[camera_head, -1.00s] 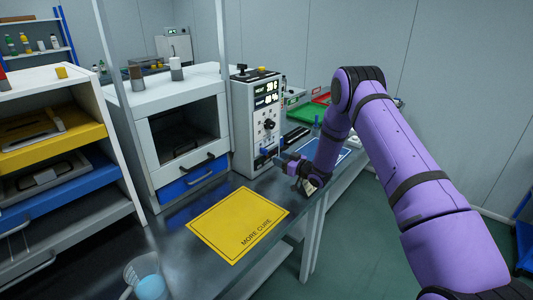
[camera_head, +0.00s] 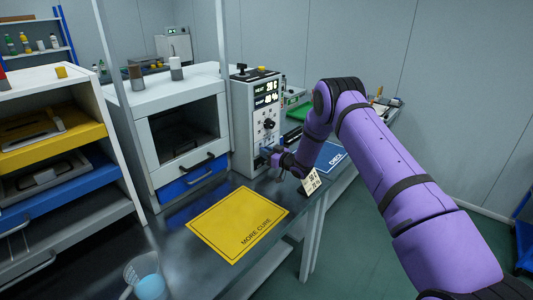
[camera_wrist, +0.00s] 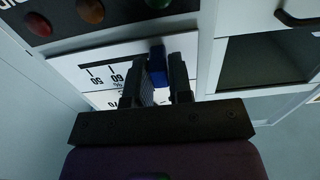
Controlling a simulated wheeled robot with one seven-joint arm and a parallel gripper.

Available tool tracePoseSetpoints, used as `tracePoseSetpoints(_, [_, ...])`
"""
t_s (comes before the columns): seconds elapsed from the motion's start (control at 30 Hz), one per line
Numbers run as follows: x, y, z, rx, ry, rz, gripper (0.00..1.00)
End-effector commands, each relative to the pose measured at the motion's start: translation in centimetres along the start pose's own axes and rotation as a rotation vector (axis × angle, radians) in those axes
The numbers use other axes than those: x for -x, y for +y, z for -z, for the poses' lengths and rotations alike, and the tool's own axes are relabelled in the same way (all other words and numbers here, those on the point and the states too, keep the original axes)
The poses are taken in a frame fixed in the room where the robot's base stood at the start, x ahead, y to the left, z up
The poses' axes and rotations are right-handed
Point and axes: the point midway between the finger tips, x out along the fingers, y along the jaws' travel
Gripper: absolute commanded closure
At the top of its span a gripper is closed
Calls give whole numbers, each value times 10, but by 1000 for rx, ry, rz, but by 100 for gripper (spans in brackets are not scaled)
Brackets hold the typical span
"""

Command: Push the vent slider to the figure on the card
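The control unit (camera_head: 243,122) stands on the bench with two lit displays and a dial. In the wrist view the blue vent slider knob (camera_wrist: 157,57) sits at the fingertips, on the white scale plate. The scale's 50 and 60 show to its left; further marks are hidden behind the fingers. My gripper (camera_wrist: 168,60) has its fingertips close together at the knob; contact is not clear. In the head view my gripper (camera_head: 270,153) is at the unit's lower front. A small white card (camera_head: 312,181) with dark print stands at the bench edge, too small to read.
A white oven-like cabinet (camera_head: 165,108) with a blue drawer stands left of the unit. A yellow mat (camera_head: 222,237) and a blue mat (camera_head: 331,160) lie on the bench. A beaker (camera_head: 145,276) with blue contents is at front left.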

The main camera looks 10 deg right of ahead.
Motion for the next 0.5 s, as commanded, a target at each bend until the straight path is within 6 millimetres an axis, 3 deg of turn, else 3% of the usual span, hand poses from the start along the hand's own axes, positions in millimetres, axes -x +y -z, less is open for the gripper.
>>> tracePoseSetpoints(0.1, [0,0,0,0,0,0,100])
tracePoseSetpoints(0.27, [0,2,0,0,1,0,100])
tracePoseSetpoints(0.5, [1,30,1,1,2,-3,100])
